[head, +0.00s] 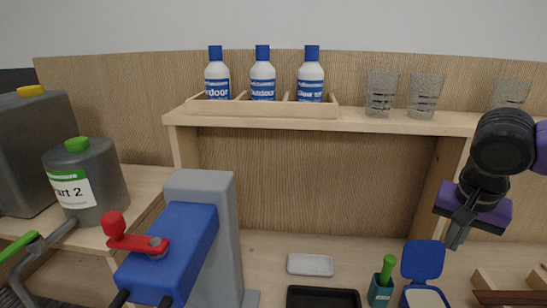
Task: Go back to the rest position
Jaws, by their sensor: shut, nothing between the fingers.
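My gripper (456,238) hangs at the right of the head view, at the end of my black and purple arm. Its fingers point down and are shut with nothing between them. It is in the air in front of the shelf's right support, above and to the right of an open blue-lidded box (423,262). It touches nothing that I can see.
The shelf (380,123) bears a wooden rack (262,109) with three white bottles and several glasses (382,93). A blue and grey machine with a red lever (185,240) stands front left. Grey canisters (87,180) stand left. A black tray (322,291) and teal cup (380,291) lie below.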

